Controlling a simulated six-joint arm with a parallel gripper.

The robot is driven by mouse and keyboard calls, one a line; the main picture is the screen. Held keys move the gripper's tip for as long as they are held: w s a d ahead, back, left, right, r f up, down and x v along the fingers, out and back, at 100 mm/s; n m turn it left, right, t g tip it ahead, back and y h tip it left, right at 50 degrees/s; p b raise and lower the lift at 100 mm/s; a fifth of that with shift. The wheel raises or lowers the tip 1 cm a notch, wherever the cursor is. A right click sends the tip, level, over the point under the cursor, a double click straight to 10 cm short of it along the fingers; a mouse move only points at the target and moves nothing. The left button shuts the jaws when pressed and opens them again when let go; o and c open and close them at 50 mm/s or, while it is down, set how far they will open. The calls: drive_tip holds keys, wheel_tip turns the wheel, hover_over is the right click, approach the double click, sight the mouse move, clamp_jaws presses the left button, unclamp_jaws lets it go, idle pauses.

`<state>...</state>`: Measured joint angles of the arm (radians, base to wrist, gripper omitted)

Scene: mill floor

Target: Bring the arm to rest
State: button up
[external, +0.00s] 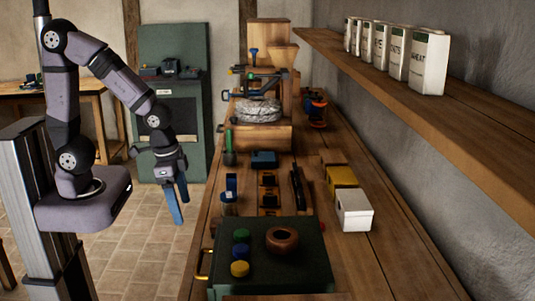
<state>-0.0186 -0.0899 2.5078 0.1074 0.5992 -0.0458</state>
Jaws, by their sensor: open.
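My gripper (180,204) hangs at the left of the long wooden bench, over the tiled floor. Its blue fingers point down and are open, with nothing seen between them. The arm is bent, with its upper links raised and its forearm sloping down to the right. The gripper is apart from the bench and from everything on it.
The bench (372,262) carries a green box (313,262) with colored knobs and a brown ring, a white box (354,210), a yellow box (341,177) and a mill (270,70). A shelf (470,112) holds several white bags. A green cabinet (172,105) stands behind.

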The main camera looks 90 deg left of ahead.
drive_tip(key=shift+g+h, duration=0.4)
drive_tip(key=shift+g, duration=0.3)
drive_tip(key=s, duration=0.1)
drive_tip(key=s+d, duration=0.1)
drive_tip(key=s, duration=0.1)
drive_tip(key=s+d, duration=0.1)
drive_tip(key=shift+s+f, duration=0.2)
drive_tip(key=shift+s, duration=0.15)
